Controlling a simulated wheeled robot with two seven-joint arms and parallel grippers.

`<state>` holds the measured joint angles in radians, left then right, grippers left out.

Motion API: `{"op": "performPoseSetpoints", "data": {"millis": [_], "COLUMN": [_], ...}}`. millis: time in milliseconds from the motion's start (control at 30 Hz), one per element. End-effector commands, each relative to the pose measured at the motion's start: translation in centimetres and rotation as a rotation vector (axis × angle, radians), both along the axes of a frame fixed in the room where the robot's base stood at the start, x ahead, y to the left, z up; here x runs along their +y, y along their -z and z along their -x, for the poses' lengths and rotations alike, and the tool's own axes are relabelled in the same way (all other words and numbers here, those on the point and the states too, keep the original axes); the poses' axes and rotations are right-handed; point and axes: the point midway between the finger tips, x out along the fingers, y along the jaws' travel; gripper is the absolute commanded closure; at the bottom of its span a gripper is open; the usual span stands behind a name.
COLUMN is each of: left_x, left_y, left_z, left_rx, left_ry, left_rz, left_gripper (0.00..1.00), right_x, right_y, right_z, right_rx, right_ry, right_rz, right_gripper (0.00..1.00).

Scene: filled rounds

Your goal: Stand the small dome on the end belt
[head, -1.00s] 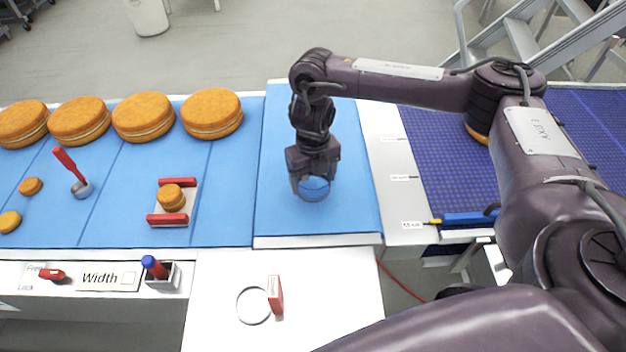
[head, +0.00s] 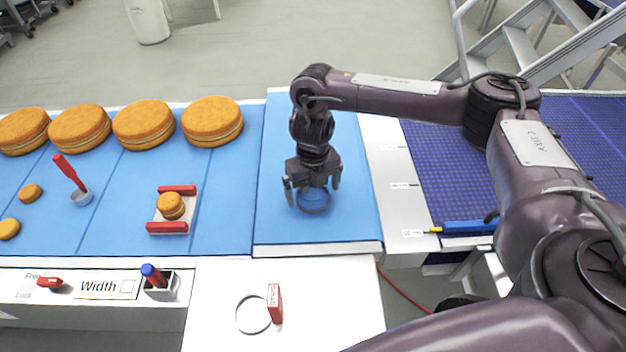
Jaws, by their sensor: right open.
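A small blue dome (head: 314,201) stands on the blue end belt (head: 280,220), in its middle to front part. My right gripper (head: 313,187) is directly above and around the dome. Its two fingers are spread wide, one at each side, apart from the dome. The gripper's body hides the dome's upper back part. My left gripper does not show.
Several big orange filled rounds (head: 212,122) line the belt's back left. A small round (head: 171,206) sits between red blocks. A red-handled tool (head: 70,173) stands farther left. A ring (head: 253,314) and red "Small" tag (head: 274,303) are on the white front table.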

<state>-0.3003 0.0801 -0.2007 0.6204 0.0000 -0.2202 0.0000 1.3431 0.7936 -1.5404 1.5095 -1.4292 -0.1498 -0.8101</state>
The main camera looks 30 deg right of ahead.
Motion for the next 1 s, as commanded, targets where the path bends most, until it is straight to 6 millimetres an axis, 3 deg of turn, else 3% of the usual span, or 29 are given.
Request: {"op": "performPoseSetpoints", "data": {"millis": [600, 800, 1000], "left_x": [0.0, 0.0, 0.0], "left_y": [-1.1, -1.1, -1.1], "left_z": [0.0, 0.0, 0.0], "left_rx": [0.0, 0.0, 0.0], "left_ry": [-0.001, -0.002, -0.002], "left_rz": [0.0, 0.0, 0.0], "left_gripper": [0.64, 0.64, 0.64], "right_x": [0.0, 0.0, 0.0], "right_y": [-10.3, -11.9, -12.2], "right_z": [-0.1, -0.1, 0.0], "right_rx": [-0.006, -0.002, -0.001], "right_ry": [-0.001, -0.001, 0.0], "right_rz": [0.002, 0.0, 0.001], "right_gripper": [0.04, 0.04, 0.04]}}
